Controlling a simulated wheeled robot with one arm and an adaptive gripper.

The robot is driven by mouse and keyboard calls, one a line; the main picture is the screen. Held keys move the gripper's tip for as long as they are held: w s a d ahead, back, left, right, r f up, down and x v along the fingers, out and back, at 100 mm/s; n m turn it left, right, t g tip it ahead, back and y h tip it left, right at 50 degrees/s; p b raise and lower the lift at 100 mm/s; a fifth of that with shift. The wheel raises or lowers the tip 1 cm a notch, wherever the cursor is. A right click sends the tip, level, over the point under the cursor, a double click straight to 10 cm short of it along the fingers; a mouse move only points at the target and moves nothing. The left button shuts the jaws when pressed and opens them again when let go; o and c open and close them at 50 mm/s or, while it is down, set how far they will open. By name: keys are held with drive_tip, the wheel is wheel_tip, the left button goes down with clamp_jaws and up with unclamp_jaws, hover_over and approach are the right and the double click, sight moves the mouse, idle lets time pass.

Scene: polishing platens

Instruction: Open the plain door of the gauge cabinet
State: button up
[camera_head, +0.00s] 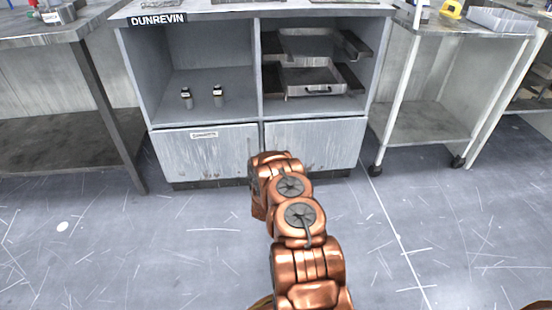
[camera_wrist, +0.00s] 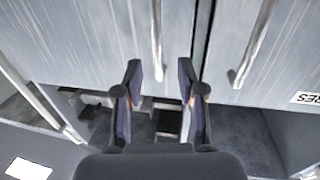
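The gauge cabinet (camera_head: 258,75) is grey, with open shelves above and two doors below. The plain door (camera_head: 325,142) is on the right in the head view and looks shut. The labelled door (camera_head: 195,155) is left of it, also shut. The wrist view is turned over: the plain door (camera_wrist: 75,35) is on the left there, with a bar handle (camera_wrist: 157,40) near its inner edge. My gripper (camera_wrist: 160,70) is open, its two fingers on either side of that handle in the picture. I see no contact. In the head view my arm hides the gripper.
The labelled door's handle (camera_wrist: 250,45) is close to the right in the wrist view. A metal tray (camera_head: 308,82) and small dark items (camera_head: 218,95) sit on the shelves. Benches stand on both sides, the right one (camera_head: 450,85) on castors. The floor (camera_head: 150,250) in front is clear.

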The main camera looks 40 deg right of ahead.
drive_tip(key=shift+b+x, duration=1.2)
drive_tip(key=shift+x, duration=2.6)
drive_tip(key=shift+s+d+f, duration=0.1)
drive_tip(key=shift+s+d, duration=0.05)
drive_tip(key=shift+c, duration=0.2)
clamp_jaws()
